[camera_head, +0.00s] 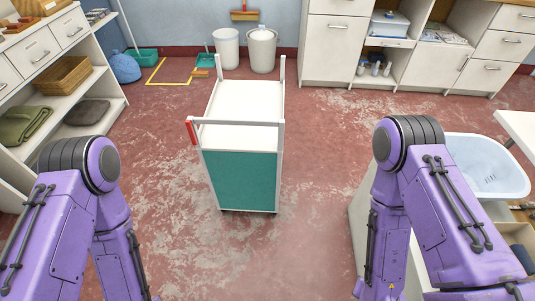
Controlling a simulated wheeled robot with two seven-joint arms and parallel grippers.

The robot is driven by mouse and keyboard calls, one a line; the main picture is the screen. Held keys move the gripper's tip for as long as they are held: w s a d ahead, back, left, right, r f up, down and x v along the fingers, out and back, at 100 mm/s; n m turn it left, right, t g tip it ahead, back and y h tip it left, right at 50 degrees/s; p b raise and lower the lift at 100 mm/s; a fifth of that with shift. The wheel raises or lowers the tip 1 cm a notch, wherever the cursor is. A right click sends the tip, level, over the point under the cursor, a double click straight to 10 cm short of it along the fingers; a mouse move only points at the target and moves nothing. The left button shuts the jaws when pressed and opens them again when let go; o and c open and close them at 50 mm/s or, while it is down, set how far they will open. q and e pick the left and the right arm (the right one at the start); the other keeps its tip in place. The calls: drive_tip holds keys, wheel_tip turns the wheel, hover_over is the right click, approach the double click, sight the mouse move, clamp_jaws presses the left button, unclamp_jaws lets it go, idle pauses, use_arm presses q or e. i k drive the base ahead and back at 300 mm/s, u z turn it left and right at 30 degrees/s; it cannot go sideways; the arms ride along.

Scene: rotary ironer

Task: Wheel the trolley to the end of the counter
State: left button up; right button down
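The trolley (240,182) stands on the red floor in the middle of the view. It has a white top, a teal front panel, white corner posts and a crossbar with a red piece at its left end. A white counter with drawers and open shelves (335,50) runs along the back wall to the right. My purple arms come in at the lower left and lower right, on either side of the trolley and apart from it. Both grippers are out of the picture.
Yellow floor tape (168,83) marks a spot at the back left, near a blue bag (125,68) and green dustpan. Two white bins (262,50) stand behind the trolley. Shelves (55,85) line the left. A pale basin (487,165) is at right. Floor around the trolley is clear.

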sight(240, 136)
drive_tip(key=z, duration=0.9)
drive_tip(key=i, duration=0.35)
drive_tip(key=u, duration=0.7)
